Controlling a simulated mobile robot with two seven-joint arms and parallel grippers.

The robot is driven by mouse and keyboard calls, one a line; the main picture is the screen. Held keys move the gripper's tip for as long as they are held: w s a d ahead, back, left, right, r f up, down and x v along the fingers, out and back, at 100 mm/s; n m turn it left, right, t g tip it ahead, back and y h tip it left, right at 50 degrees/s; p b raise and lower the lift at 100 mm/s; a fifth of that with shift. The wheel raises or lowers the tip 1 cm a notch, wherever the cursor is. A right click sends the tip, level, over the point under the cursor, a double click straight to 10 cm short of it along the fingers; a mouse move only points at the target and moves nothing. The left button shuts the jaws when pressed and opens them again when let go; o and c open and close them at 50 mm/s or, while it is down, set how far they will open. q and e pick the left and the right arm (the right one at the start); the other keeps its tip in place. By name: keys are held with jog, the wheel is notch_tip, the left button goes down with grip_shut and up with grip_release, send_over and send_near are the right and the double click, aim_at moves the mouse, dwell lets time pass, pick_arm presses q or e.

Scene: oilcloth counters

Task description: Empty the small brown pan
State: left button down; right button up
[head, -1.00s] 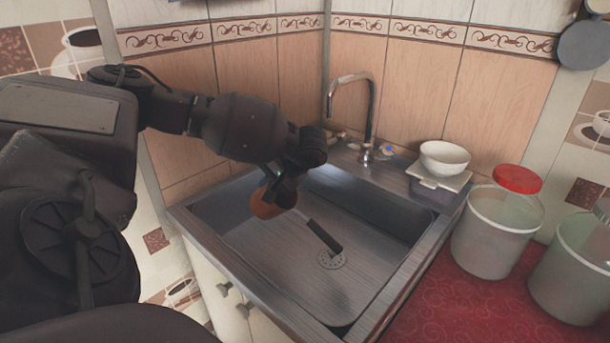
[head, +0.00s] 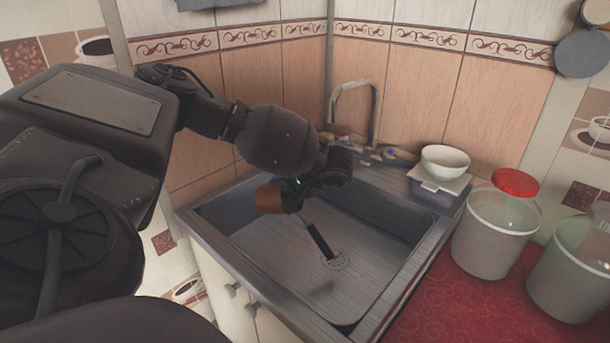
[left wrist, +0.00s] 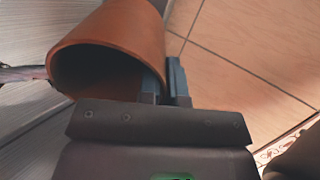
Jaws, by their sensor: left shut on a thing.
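The small brown pan (head: 269,199) is held over the left part of the sink. In the left wrist view the pan (left wrist: 128,32) lies tipped on its side, and its round opening shows a dark inside; I cannot make out any contents. My left gripper (head: 292,198) is shut on the pan's wall at the rim, with its fingers (left wrist: 166,82) at the right of the opening. A black handle (head: 319,240) on a thin stem slants down below the gripper towards the drain; its join to the pan is hidden. My right gripper is not in view.
The metal sink (head: 375,262) has a drain in its floor, and its basin looks bare. A faucet (head: 374,112) stands behind. A white bowl (head: 445,158) sits on a lidded box at the right. Clear canisters (head: 490,240) stand on the red counter (head: 435,310).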

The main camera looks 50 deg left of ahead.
pick_arm(q)
jog(key=shift+w+d+r+p, duration=0.15)
jog(key=shift+r+p, duration=0.35)
jog(key=shift+d+y+p, duration=0.15)
jog(key=shift+y+p, duration=0.25)
jog(key=shift+w+d+r+g+y+p, duration=0.15)
jog(key=shift+r+g+y+p, duration=0.15)
jog(key=shift+p, duration=0.5)
jog(key=shift+d, duration=0.15)
jog(key=shift+f, duration=0.3)
jog(key=shift+w+d+r+p, duration=0.2)
jog(key=shift+d+p, duration=0.05)
jog(key=shift+p, duration=0.25)
jog(key=shift+d+y, duration=0.25)
jog(key=shift+y, duration=0.05)
jog(key=shift+w+d+p, duration=0.15)
jog(key=shift+d+p, duration=0.05)
jog(key=shift+p, duration=0.15)
jog(key=shift+d, duration=0.15)
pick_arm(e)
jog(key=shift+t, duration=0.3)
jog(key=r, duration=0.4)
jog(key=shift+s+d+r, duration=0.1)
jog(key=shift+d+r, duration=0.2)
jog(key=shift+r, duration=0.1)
